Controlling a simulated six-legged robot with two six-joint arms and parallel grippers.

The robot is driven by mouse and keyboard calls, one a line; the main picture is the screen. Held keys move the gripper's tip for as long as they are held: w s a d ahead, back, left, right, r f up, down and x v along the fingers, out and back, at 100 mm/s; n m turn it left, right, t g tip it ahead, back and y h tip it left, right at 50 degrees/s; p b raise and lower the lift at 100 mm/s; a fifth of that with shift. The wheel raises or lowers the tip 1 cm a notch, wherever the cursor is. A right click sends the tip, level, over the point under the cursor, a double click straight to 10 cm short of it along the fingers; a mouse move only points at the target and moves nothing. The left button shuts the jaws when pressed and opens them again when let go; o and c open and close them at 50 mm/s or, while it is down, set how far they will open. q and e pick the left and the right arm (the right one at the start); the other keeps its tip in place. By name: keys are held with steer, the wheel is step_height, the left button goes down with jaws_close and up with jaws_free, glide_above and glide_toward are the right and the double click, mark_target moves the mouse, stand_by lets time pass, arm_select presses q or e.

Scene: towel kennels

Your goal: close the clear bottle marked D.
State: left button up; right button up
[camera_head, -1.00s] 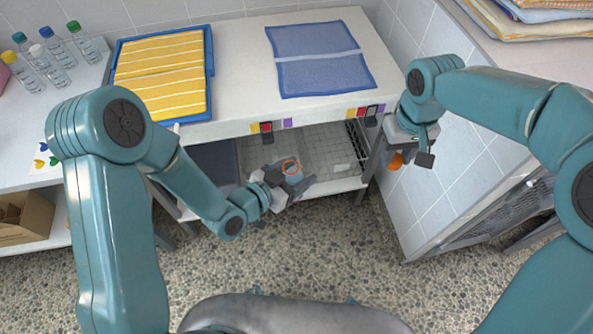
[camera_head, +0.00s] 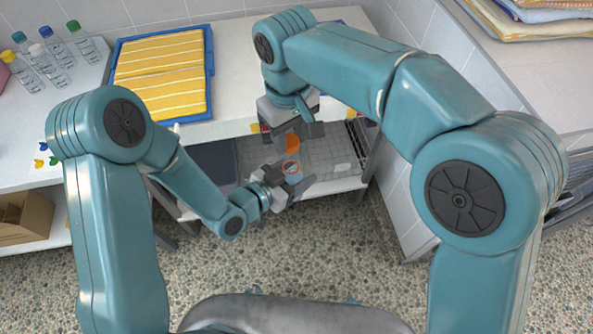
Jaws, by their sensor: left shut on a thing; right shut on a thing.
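My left gripper (camera_head: 290,182) is shut on a clear bottle (camera_head: 291,170) in front of the lower shelf. An orange ring shows at the bottle's open mouth, and my fingers hide much of its body. No letter can be read on it. My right gripper (camera_head: 291,134) is shut on an orange cap (camera_head: 292,142). It holds the cap just above the bottle's mouth in the picture. A small gap seems to show between cap and mouth; whether they line up exactly I cannot tell.
Several clear bottles with coloured caps (camera_head: 47,58) stand on the left counter. A blue tray (camera_head: 209,62) with a yellow striped towel (camera_head: 160,75) lies on the middle table. A wire basket (camera_head: 325,150) is behind the grippers. A cardboard box (camera_head: 35,218) sits at lower left.

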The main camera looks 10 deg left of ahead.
mark_target(291, 164)
steer(key=shift+f, duration=2)
steer(key=shift+f, duration=0.85)
steer(key=shift+d+f, duration=0.15)
steer(key=shift+f, duration=0.85)
steer(key=shift+r, duration=0.1)
steer(key=shift+r, duration=0.2)
steer(key=shift+s, duration=0.1)
steer(key=shift+s+r, duration=0.2)
steer(key=shift+r, duration=0.05)
stand_by(0.5)
